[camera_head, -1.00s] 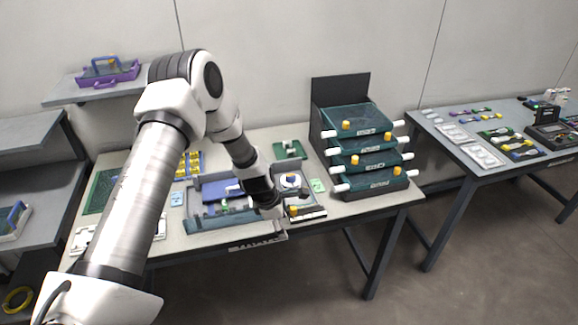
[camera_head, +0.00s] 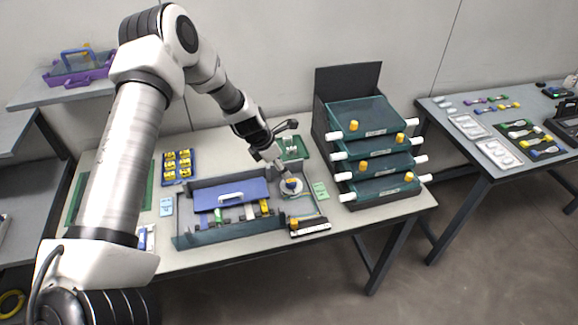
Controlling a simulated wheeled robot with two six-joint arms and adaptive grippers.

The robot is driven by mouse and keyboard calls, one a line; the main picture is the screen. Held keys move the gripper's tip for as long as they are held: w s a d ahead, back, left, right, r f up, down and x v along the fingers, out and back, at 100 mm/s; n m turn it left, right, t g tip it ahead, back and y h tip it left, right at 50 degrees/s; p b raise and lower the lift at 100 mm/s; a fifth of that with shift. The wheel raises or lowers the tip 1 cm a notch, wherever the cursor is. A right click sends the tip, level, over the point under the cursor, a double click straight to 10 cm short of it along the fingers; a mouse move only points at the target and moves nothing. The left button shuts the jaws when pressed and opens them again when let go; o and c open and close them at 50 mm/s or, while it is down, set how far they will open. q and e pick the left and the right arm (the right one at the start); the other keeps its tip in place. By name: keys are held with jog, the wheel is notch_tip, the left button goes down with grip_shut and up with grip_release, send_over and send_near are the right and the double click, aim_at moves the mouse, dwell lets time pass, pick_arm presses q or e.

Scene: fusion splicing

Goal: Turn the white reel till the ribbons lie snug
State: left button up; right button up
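The white reel (camera_head: 297,191) is a round disc on the near table, with a small blue and yellow piece at its middle. My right gripper is out of view.
A grey tray (camera_head: 181,241) with a blue lid (camera_head: 230,194) lies left of the reel. A black and white strip (camera_head: 310,228) lies in front. A green card (camera_head: 321,190) and stacked teal trays (camera_head: 375,187) stand to the right. A green board (camera_head: 297,149) lies behind.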

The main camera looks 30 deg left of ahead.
aim_at(290, 181)
pick_arm(q)
jog(key=b+x, duration=0.2)
jog(key=x, duration=0.1)
jog(key=b+x, duration=0.1)
jog(key=shift+s+d+f, duration=0.25)
jog(key=shift+d+f, duration=0.2)
jog(key=shift+d, duration=0.05)
jog(key=shift+w+f, duration=0.35)
jog(key=shift+f, duration=0.15)
jog(key=shift+w+f, duration=0.3)
jog(key=shift+f, duration=0.25)
jog(key=shift+w+f, duration=0.1)
jog(key=shift+f, duration=0.05)
jog(key=shift+r, duration=0.2)
jog(key=shift+s+d+r, duration=0.1)
jog(key=shift+s, duration=0.15)
jog(key=c, duration=1.2)
